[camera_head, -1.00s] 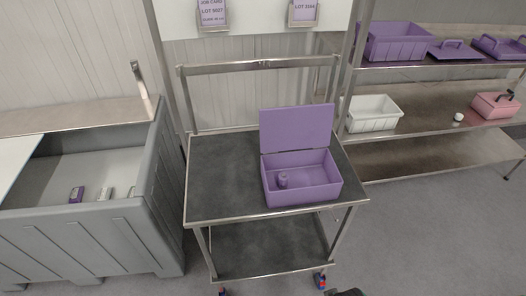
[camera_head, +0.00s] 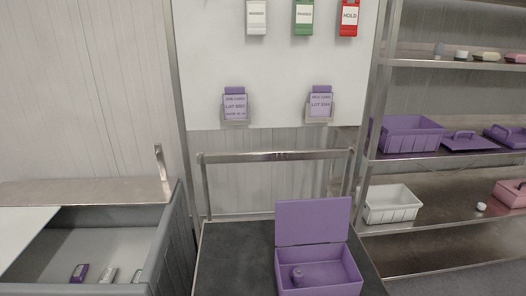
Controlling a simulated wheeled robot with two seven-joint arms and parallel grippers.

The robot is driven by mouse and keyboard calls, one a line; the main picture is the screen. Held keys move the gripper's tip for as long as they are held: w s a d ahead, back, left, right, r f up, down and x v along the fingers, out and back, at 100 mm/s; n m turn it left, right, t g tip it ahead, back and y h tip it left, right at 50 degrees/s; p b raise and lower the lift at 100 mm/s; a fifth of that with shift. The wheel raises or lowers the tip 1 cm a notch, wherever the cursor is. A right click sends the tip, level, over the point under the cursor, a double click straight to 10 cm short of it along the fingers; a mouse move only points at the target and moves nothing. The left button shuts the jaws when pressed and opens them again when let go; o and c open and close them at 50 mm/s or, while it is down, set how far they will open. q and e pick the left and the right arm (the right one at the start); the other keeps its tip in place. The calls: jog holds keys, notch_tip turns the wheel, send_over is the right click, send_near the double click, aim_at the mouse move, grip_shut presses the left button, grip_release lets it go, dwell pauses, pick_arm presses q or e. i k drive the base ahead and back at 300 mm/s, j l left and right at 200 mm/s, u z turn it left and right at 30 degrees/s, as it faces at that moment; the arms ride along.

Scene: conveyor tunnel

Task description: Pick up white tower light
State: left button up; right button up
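I cannot clearly make out a white tower light. A small white round object (camera_head: 481,207) sits on the middle shelf at the right, too small to identify. Small items lie in the grey bin at the lower left: a purple one (camera_head: 79,273), a whitish one (camera_head: 108,275) and another pale one (camera_head: 136,277). Several small objects stand on the upper shelf, among them a grey one (camera_head: 439,49) and a pale one (camera_head: 461,55). Neither of my grippers is in view.
An open purple box (camera_head: 318,291) with its lid raised stands on a dark-topped cart (camera_head: 235,262); a small purple cylinder (camera_head: 297,276) is inside. A white crate (camera_head: 390,204) and purple trays (camera_head: 412,137) sit on the shelves. Tags and job cards hang on the white board (camera_head: 205,60).

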aim_at(461, 55)
jog(key=z, duration=1.25)
jog(key=i+l+u, duration=0.1)
jog(key=u, duration=0.3)
jog(key=i+l+u, duration=0.15)
jog(key=u, duration=0.2)
jog(key=l+u, duration=0.15)
jog(key=u, duration=0.25)
jog(key=i+l+u, duration=0.2)
jog(key=l, duration=0.45)
jog(key=i+l+u, duration=0.15)
jog(key=l, duration=0.45)
jog(key=i+l+u, duration=0.2)
jog(key=l, duration=0.5)
jog(key=l+u, duration=0.2)
jog(key=l, duration=0.45)
